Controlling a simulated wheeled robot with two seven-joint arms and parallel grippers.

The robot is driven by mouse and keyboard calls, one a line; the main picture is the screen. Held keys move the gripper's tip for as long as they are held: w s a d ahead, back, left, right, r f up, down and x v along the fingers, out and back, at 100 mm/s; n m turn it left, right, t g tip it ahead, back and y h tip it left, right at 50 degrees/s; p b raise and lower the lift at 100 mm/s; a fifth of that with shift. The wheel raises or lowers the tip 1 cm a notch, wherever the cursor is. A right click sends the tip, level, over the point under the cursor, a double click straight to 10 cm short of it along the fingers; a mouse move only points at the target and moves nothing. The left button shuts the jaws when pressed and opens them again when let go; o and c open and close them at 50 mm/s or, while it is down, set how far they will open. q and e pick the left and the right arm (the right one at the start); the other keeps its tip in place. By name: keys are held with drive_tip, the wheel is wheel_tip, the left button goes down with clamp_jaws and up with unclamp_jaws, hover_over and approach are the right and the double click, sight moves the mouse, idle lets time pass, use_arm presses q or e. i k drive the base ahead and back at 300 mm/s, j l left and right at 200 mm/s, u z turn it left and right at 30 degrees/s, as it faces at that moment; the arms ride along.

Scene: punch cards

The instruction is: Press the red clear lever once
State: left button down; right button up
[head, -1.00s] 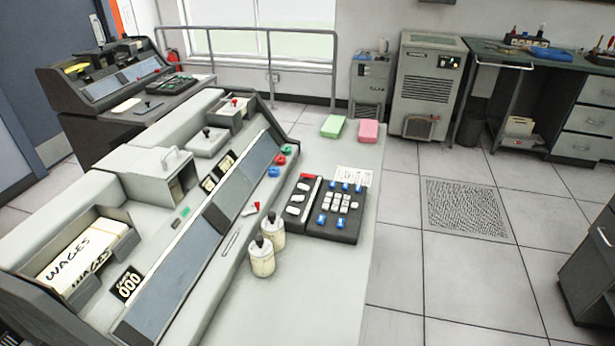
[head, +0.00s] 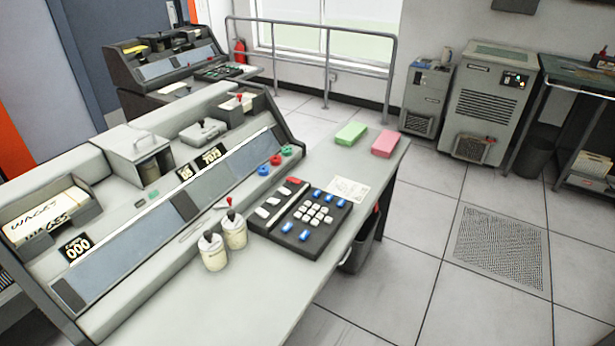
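A small lever with a red tip (head: 230,201) stands at the front of the grey punch console (head: 225,285), just behind two cream pots. Its lower part is partly hidden by them. A second small red-tipped part (head: 238,98) shows in the recess at the console's far end. I see no readable label telling which is the clear lever. Neither of my grippers is in view.
Two cream pots (head: 234,232) stand near the lever. Right of them is a dark keypad (head: 303,215) with a red key. Red, blue and green knobs (head: 275,160) sit behind it. Green (head: 350,134) and pink (head: 384,144) card stacks lie at the far end.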

sight(290, 179)
drive_tip(key=l+u, duration=0.2)
drive_tip(key=l, duration=0.7)
drive_tip(key=l+u, duration=0.2)
drive_tip(key=l, duration=0.7)
drive_tip(key=k, duration=0.05)
